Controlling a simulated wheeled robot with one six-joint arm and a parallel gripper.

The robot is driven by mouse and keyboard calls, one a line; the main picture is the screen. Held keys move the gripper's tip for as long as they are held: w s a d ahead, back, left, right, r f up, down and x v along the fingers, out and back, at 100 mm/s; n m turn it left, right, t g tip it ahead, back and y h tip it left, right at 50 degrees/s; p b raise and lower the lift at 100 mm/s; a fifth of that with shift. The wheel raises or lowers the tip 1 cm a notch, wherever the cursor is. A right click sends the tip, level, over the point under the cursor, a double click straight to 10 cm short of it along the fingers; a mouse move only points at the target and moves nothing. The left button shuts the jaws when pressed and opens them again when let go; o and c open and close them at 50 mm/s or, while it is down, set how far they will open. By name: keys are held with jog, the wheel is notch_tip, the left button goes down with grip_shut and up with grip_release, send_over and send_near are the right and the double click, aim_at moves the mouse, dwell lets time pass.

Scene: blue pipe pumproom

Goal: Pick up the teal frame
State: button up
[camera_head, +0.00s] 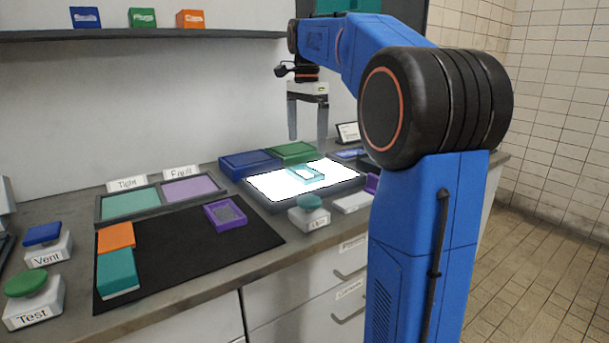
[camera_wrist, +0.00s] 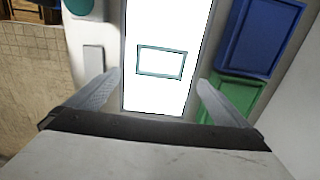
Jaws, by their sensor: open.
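The teal frame (camera_head: 306,174) is a small rectangular ring lying flat on a bright white light panel (camera_head: 268,186). In the wrist view the teal frame (camera_wrist: 161,47) shows as a thin outline on the glowing panel (camera_wrist: 150,98), white through its middle. My gripper (camera_head: 307,138) points down and hangs above the far side of the panel, apart from the frame. In the wrist view my gripper (camera_wrist: 160,80) has its two fingers wide apart with nothing between them, and the frame lies beyond the fingertips, roughly centred between them.
Blue (camera_head: 249,163) and green (camera_head: 293,152) trays stand behind the panel. A push-button box (camera_head: 309,214) stands at its front. A black mat (camera_head: 180,250) at left holds a purple frame (camera_head: 231,215), an orange block (camera_head: 116,236) and a teal block (camera_head: 118,271). A shelf (camera_head: 150,33) hangs above.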

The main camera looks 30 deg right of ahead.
aim_at(305, 170)
jog(key=shift+a+f, duration=0.15)
jog(key=shift+f, duration=2.05)
jog(key=shift+a+f, duration=0.1)
jog(key=shift+f, duration=2.05)
jog(key=c, duration=1.1)
